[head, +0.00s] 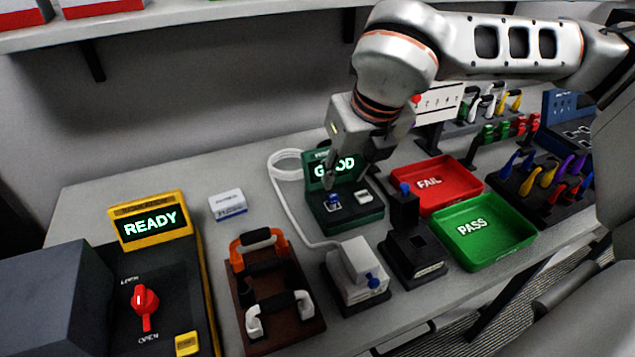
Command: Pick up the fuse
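A green-framed tester (356,220) with a screen reading "GOOD" stands mid-table. A small blue and white piece (334,203) sits on its left side, and a white piece (363,197) sits on its right side. I cannot tell for sure which piece is the fuse. My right gripper (331,184) reaches down in front of the screen, with its dark fingertips just above the blue and white piece. Whether the fingers touch it or hold anything is too small to tell. My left gripper is not in view.
A red FAIL tray (432,207) and a green PASS tray (519,238) lie empty on the right. A white lever device (352,262), a black one (412,240), a handle rack (298,336) and a yellow READY unit (125,247) stand nearby. Racks of coloured connectors are far right.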

